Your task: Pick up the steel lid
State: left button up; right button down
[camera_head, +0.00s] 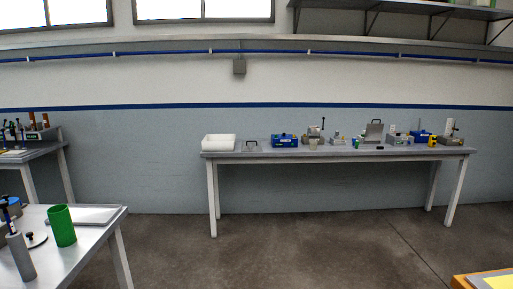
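A pale round disc with a black knob (36,240), which looks like a lid, lies on the near table (95,245) at the lower left. A grey cylinder in front hides its left part. On the long far table, an upright grey metal plate with a dark handle (374,132) also looks lid-like. I cannot tell for sure which of these is the steel lid. Neither of my grippers is in view.
A green cup (62,226), a grey cylinder (21,258) and a flat tray (97,215) share the near table. The far table (225,154) holds a white block (219,142), a blue box (284,141) and several devices. Open floor (290,250) lies between.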

aim_at(247, 145)
jog(key=i+l+z, duration=0.15)
jog(key=i+z, duration=0.2)
jog(key=i, duration=0.3)
jog(key=i+z, duration=0.2)
jog(key=i, duration=2.6)
jog(key=i+u, duration=0.2)
jog(key=i, duration=0.2)
jog(key=i+l+u, duration=0.2)
jog(key=i, duration=0.2)
jog(key=i+l+u, duration=0.25)
jog(key=i+j, duration=0.05)
jog(key=i, duration=0.05)
